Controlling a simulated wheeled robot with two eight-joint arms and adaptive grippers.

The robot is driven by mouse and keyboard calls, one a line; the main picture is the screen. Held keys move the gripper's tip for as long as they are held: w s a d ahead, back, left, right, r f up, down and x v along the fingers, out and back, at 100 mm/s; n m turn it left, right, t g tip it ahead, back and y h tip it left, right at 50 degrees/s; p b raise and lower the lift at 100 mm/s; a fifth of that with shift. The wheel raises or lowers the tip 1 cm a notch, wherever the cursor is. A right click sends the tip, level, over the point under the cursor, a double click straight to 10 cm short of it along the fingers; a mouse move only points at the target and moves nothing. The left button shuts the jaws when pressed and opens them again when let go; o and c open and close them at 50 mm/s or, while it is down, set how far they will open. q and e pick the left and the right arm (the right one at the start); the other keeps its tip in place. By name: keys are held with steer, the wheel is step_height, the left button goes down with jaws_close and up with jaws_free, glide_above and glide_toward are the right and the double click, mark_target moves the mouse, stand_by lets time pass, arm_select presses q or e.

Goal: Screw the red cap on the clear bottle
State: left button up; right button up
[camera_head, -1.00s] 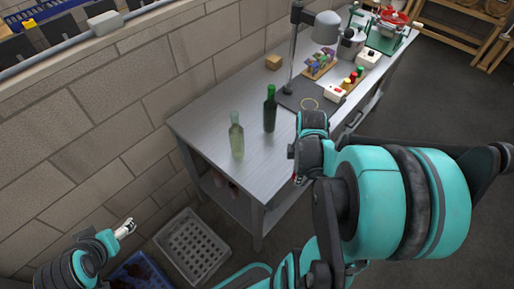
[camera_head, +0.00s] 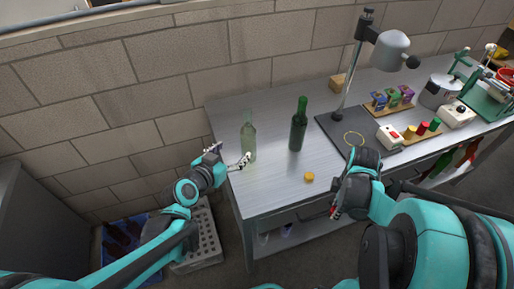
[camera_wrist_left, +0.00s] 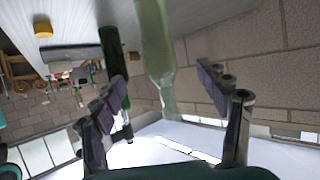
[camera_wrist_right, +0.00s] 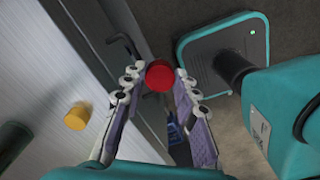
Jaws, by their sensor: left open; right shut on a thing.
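The clear bottle (camera_head: 249,140) stands upright, uncapped, near the left end of the metal table. My left gripper (camera_head: 233,152) is open beside it; in the left wrist view the clear bottle (camera_wrist_left: 155,45) shows between the spread fingers (camera_wrist_left: 163,82), and I cannot tell whether they touch it. My right gripper (camera_head: 336,209) is at the table's front edge. In the right wrist view its fingers are shut on the red cap (camera_wrist_right: 159,75), held at the fingertips. The red cap is barely visible in the head view.
A green bottle (camera_head: 298,125) stands right of the clear one. A yellow cap (camera_head: 309,176) lies on the table (camera_head: 270,195). A lamp (camera_head: 390,48), a small switch box (camera_head: 390,136) and a board with coloured pieces are further right. A grey crate (camera_head: 205,240) sits on the floor.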

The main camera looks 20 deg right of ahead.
mark_target(245, 142)
steer(key=shift+d+f, duration=0.1)
arm_select(q)
steer(key=shift+d+f, duration=0.15)
steer(key=shift+d, duration=0.2)
steer(key=shift+a, duration=0.1)
steer(key=b+x, duration=0.2)
steer(key=x, duration=0.4)
steer(key=shift+f, duration=0.15)
arm_select(e)
step_height(245, 142, down, 2)
steer(key=shift+f, duration=0.15)
arm_select(q)
steer(key=shift+w+d, duration=0.3)
